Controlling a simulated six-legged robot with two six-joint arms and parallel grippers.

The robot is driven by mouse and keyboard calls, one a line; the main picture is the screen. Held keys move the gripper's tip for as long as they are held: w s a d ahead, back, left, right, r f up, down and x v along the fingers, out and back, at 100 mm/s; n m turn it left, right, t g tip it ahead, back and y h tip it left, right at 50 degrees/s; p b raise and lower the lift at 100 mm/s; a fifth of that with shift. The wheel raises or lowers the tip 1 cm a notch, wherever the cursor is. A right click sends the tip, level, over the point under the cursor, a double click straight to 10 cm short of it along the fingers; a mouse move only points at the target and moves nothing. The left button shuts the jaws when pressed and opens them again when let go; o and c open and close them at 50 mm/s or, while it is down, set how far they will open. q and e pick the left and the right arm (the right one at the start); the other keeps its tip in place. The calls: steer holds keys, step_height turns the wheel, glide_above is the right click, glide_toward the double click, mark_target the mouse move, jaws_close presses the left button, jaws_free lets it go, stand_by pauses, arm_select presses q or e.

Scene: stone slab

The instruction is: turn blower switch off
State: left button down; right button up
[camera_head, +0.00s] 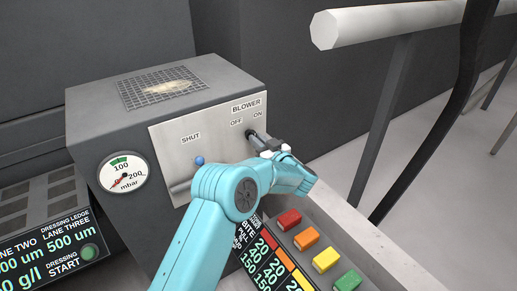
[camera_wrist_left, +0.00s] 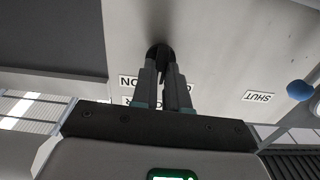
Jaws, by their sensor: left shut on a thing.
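The blower switch (camera_head: 250,133) is a dark knob on the light metal panel (camera_head: 172,150) of a grey box, under the label BLOWER with OFF at its left and ON at its right. My left gripper (camera_head: 258,139) reaches it from the front right, its fingers shut on the switch. In the left wrist view the fingers (camera_wrist_left: 164,72) close around the dark knob (camera_wrist_left: 158,52), and they cover part of the OFF and ON labels. Which way the switch points is hidden by the fingers. My right gripper is not in view.
A blue-tipped lever (camera_head: 199,160) marked SHUT is left of the switch, close to my left arm; it also shows in the left wrist view (camera_wrist_left: 299,90). A pressure gauge (camera_head: 123,172) is on the box. Coloured buttons (camera_head: 306,239) lie below, and a white rail (camera_head: 395,20) stands at right.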

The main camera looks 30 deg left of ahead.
arm_select(q)
steer(key=shift+s+f+n+b, duration=0.1)
steer(key=shift+n+b, duration=1.9)
steer(key=shift+n, duration=0.05)
steer(key=shift+s+f+n+b, duration=0.1)
steer(key=shift+n+b, duration=1.9)
steer(key=shift+n, duration=0.05)
steer(key=shift+w, duration=0.1)
steer(key=c, duration=1.1)
jaws_free()
steer(key=shift+r, duration=0.1)
steer(key=shift+c, duration=0.2)
steer(key=v, duration=1.6)
steer(key=shift+d, duration=0.15)
